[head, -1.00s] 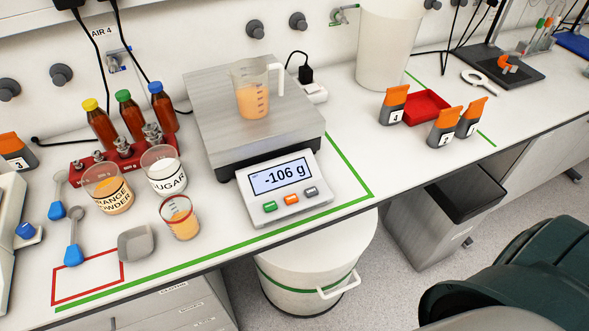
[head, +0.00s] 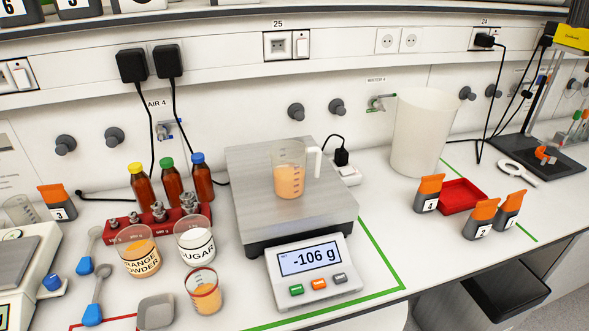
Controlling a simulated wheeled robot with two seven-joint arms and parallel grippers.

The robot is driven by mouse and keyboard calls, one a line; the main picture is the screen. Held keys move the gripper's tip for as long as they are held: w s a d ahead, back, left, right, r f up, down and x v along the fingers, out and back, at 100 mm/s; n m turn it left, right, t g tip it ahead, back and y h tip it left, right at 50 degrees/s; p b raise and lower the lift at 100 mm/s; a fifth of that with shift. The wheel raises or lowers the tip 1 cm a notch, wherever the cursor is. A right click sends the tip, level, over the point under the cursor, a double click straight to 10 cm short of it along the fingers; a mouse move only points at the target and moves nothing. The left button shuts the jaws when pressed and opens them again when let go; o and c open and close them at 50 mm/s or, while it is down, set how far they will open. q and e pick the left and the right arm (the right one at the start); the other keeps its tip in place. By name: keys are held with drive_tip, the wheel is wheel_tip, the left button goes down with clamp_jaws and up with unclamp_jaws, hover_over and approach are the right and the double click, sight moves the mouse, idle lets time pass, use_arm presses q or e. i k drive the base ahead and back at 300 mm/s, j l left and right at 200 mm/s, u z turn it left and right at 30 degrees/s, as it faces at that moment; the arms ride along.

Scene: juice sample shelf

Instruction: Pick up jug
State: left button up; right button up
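The jug (head: 289,171) is a clear measuring jug with a white handle on its right side. It stands upright on the metal plate of the scale (head: 250,213) and holds orange liquid. The scale's display (head: 309,259) reads -106 g. Neither of my grippers is in the head view. Nothing touches the jug except the plate under it.
In front of and left of the scale stand a cup (head: 204,292) of orange liquid, a sugar beaker (head: 195,243) and an orange powder beaker (head: 138,253). Capped bottles (head: 172,181) stand behind them. A large white bucket (head: 420,135) and red tray (head: 462,196) are right.

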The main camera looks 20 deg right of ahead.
sight(288, 158)
drive_tip(key=j+z, duration=0.1)
drive_tip(key=z, duration=0.35)
drive_tip(key=k+z, duration=0.1)
drive_tip(key=z, duration=0.35)
drive_tip(key=k+j+z, duration=0.1)
drive_tip(key=z, duration=0.3)
drive_tip(key=k+z, duration=0.1)
drive_tip(key=z, duration=0.35)
